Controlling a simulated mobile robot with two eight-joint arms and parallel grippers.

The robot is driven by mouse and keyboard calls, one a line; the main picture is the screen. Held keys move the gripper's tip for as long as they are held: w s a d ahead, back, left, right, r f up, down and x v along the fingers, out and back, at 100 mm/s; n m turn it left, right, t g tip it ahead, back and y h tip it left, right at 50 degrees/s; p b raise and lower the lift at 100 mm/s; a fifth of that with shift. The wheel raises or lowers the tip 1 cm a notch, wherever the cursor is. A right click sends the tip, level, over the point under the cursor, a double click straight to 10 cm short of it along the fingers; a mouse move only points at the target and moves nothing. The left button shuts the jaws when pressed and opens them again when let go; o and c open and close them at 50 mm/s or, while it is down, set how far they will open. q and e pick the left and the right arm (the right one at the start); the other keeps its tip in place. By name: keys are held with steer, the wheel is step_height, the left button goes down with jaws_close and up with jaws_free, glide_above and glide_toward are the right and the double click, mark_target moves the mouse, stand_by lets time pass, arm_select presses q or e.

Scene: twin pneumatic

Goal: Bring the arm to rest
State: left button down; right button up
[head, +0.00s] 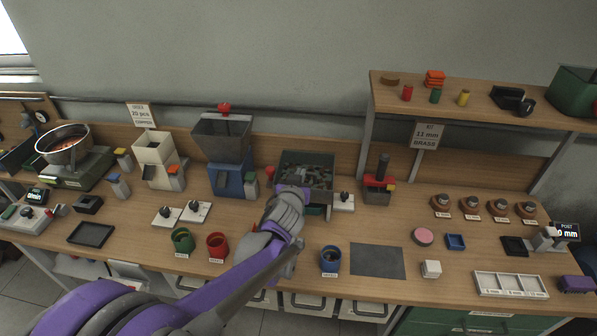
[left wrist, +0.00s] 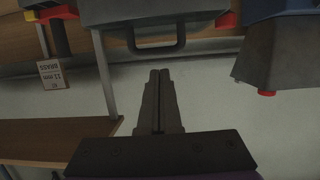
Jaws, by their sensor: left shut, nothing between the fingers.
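My left arm comes in from the lower left of the head view, purple and grey. Its hand (head: 293,194) is over the bench, in front of a dark grey bin (head: 308,165) filled with dark pieces, and hides part of it. In the left wrist view the two fingers of my left gripper (left wrist: 159,75) lie together, with nothing between them. That view is upside down, and the fingers point toward a grey bin front with a handle (left wrist: 155,42). I cannot tell whether they touch anything. My right gripper is not in view.
A blue-based hopper (head: 222,140) stands left of the bin and a red-collared press (head: 378,183) right of it. Green (head: 182,241), red (head: 217,246) and blue (head: 330,260) cups line the front edge. A shelf (head: 480,104) overhangs the right side. A grey mat (head: 377,260) lies bare.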

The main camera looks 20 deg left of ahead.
arm_select(q)
steer(key=s+f, duration=0.4)
steer(key=f, duration=0.3)
steer(key=s+d+f+m+g+h, duration=0.1)
steer(key=s+d+g, duration=0.3)
steer(key=s, duration=0.8)
steer(key=s+d+f+m+g+h, duration=0.1)
steer(key=s+d+f+g+h, duration=0.1)
steer(key=s, duration=1.1)
steer(key=d+f+g, duration=0.1)
steer(key=d+g, duration=0.1)
steer(key=shift+s+d+m+g+h+b, duration=0.15)
steer(key=shift+s+m+g+h+b, duration=0.15)
steer(key=shift+b, duration=0.1)
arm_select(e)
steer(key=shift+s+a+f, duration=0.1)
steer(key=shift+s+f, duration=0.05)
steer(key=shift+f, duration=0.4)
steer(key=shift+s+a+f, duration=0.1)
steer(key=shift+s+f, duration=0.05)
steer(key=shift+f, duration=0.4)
